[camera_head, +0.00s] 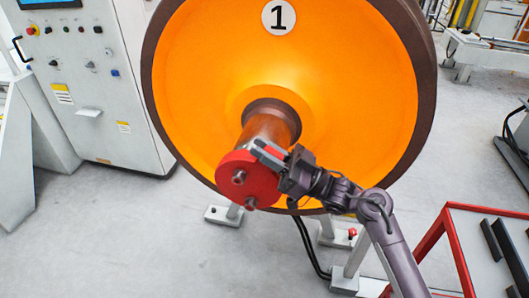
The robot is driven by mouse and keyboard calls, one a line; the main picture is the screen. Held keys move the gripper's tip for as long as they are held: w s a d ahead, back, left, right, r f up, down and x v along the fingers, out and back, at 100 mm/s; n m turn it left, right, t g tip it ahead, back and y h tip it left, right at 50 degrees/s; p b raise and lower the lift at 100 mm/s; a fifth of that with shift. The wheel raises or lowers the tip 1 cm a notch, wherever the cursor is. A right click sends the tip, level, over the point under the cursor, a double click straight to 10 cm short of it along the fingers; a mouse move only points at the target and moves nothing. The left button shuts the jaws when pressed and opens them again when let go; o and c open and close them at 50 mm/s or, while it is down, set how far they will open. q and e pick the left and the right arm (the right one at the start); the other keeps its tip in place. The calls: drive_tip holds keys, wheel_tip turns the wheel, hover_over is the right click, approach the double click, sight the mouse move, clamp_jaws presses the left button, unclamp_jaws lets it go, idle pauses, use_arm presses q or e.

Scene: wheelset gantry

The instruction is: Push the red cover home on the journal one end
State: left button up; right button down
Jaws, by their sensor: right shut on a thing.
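A large orange wheel (340,70) with a dark rim and a white "1" disc fills the middle of the head view. Its brown axle journal (270,128) sticks out toward me. The red cover (250,181) is at the journal's near end, with two round metal studs on its face. I cannot tell whether it is fully seated. My right gripper (268,154) is shut on the red cover at its upper right edge, and its fingers hide part of the cover and the journal. My left gripper is not in view.
A grey control cabinet (95,75) with buttons stands at the left. Grey stand feet (225,215) are on the floor below the wheel. A red-framed table (462,250) with dark bars is at the lower right. Open floor lies at the lower left.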

drive_tip(key=shift+w+d+b, duration=0.2)
drive_tip(key=shift+w+b, duration=0.2)
drive_tip(key=shift+w, duration=0.25)
drive_tip(key=shift+w+d+b, duration=0.2)
drive_tip(key=shift+w+b, duration=0.2)
drive_tip(key=shift+w, duration=0.25)
drive_tip(key=c, duration=1.3)
unclamp_jaws()
drive_tip(key=shift+o, duration=0.2)
drive_tip(key=shift+d+f, duration=0.15)
drive_tip(key=b+v, duration=0.2)
drive_tip(key=v, duration=0.5)
drive_tip(key=shift+d, duration=0.2)
